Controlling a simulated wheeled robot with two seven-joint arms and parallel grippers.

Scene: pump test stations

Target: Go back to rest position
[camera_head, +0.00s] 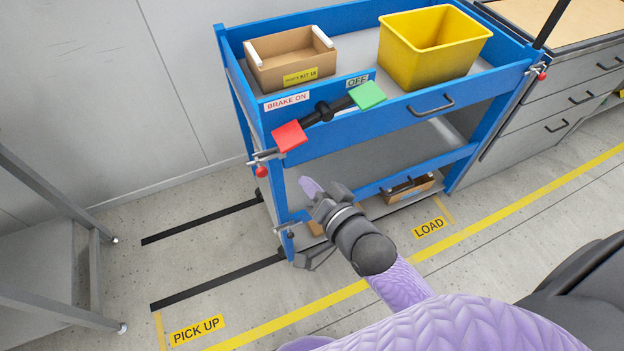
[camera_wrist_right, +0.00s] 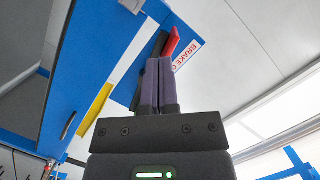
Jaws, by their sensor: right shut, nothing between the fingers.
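My right gripper (camera_head: 311,188) is in front of the blue cart's lower part, below the brake pedal bar, and its fingers are shut with nothing between them. In the right wrist view the two purple fingers (camera_wrist_right: 158,85) lie side by side and point up toward the red pedal pad (camera_wrist_right: 171,42). In the head view my fingertips are apart from the red pad (camera_head: 289,137). The green pad (camera_head: 367,95) is at the bar's other end, higher in the picture, near the OFF label (camera_head: 357,80). My left gripper is not in view.
The blue cart (camera_head: 420,112) carries a cardboard box (camera_head: 291,72) and a yellow bin (camera_head: 437,64). Its lower shelf holds another box (camera_head: 408,190). Grey drawers (camera_head: 550,105) stand at right, a metal frame (camera_head: 50,300) at left. Floor near the PICK UP label (camera_head: 197,330) is clear.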

